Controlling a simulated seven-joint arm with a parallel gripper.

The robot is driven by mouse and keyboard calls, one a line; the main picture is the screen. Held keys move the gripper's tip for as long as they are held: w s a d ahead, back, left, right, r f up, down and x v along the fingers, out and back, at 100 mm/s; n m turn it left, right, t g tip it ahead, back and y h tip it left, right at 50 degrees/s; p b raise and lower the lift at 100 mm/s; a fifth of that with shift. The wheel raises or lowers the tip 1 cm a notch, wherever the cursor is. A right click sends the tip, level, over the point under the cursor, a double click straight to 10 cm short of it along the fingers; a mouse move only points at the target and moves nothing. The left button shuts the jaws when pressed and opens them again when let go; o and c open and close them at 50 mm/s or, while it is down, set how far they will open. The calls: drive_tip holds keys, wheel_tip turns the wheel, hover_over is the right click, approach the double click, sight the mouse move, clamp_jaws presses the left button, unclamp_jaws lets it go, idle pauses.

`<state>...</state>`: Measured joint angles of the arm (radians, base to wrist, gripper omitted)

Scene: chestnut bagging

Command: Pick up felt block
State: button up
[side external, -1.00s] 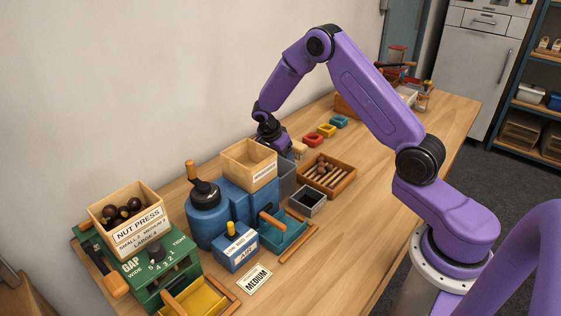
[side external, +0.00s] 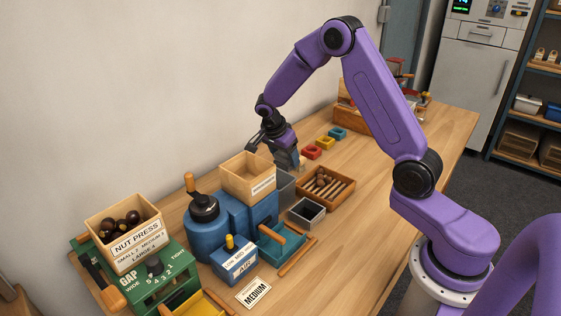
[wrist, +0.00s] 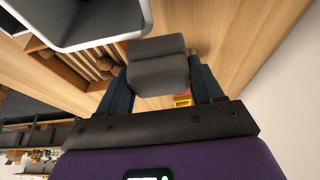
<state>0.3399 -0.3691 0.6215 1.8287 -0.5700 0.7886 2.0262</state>
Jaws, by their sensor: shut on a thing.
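The felt block is a dark grey block (wrist: 158,66) in the middle of the wrist view. My gripper (wrist: 160,88) has one dark finger on each side of it and is shut on it. In the side view my gripper (side external: 292,160) points down above the bench, behind the wooden box and beside the grey bin. The felt block cannot be made out clearly there.
The grey bin (side external: 285,186) and labelled wooden box (side external: 247,178) stand close to my gripper. A wooden tray of rods (side external: 326,188), a small dark open box (side external: 307,211) and red, yellow and teal pieces (side external: 325,142) are nearby. The wall is behind; bench is clear at right.

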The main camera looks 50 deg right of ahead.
drive_tip(key=r, duration=0.1)
drive_tip(key=s+r, duration=0.2)
drive_tip(key=shift+s+a, duration=0.2)
drive_tip(key=shift+a, duration=0.05)
drive_tip(key=s+a+r, duration=0.1)
drive_tip(key=s+r, duration=0.2)
drive_tip(key=s, duration=0.5)
drive_tip(key=shift+s+a+r, duration=0.35)
drive_tip(key=shift+a+r, duration=0.05)
